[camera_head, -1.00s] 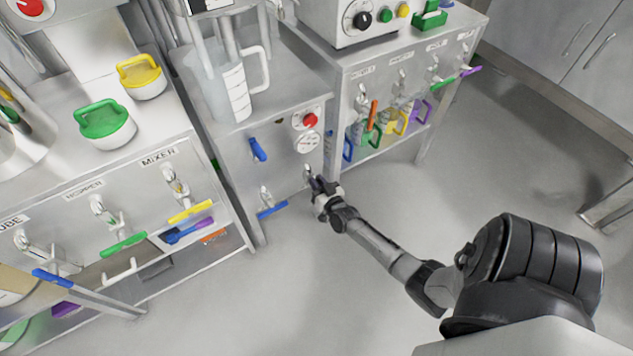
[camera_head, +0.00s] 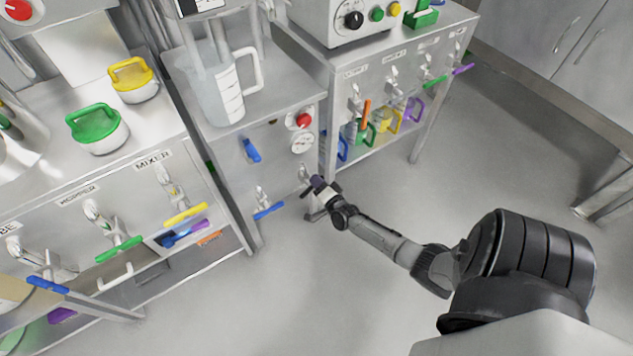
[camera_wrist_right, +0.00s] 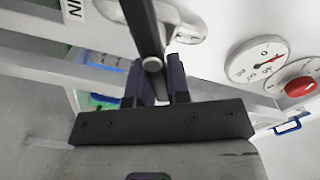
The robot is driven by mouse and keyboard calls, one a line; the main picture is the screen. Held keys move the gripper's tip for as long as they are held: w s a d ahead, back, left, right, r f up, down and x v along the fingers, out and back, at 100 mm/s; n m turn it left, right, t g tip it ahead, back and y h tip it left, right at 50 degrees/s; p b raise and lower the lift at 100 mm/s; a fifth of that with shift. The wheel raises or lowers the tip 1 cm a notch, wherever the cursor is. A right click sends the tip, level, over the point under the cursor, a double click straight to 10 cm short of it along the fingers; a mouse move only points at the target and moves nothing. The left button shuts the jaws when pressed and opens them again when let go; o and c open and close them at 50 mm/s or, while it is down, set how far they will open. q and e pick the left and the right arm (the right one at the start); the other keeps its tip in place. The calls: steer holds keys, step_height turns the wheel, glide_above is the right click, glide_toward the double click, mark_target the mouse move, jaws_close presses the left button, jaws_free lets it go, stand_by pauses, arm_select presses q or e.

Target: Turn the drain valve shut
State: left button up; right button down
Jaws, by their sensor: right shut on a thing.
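The drain valve (camera_head: 304,174) is a small silver fitting low on the front of the middle steel cabinet, beside its right edge. In the right wrist view its pale metal body (camera_wrist_right: 188,30) is at the top, with a dark lever (camera_wrist_right: 143,25) reaching down toward my fingers. My right gripper (camera_head: 318,184) is at the valve, and in the wrist view my right gripper (camera_wrist_right: 155,85) is shut on the lever's end. The fingers hide part of the lever. A cut-off label ending in "IN" (camera_wrist_right: 74,9) shows. My left gripper is not in view.
A blue-handled valve (camera_head: 267,209) sits left of the drain valve, and another blue lever (camera_head: 250,150) is above it. A round gauge (camera_head: 302,142) and red knob (camera_head: 304,120) are above. A bench leg (camera_head: 328,140) stands close right. The floor in front is clear.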

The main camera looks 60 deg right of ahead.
steer(key=m, duration=0.1)
steer(key=f+m+b, duration=0.1)
steer(key=m, duration=0.1)
steer(key=shift+d, duration=0.15)
steer(key=shift+f+m+b, duration=0.2)
steer(key=shift+m+b, duration=0.2)
steer(key=shift+m, duration=1.2)
steer(key=shift+s, duration=0.1)
steer(key=c, duration=1.1)
jaws_free()
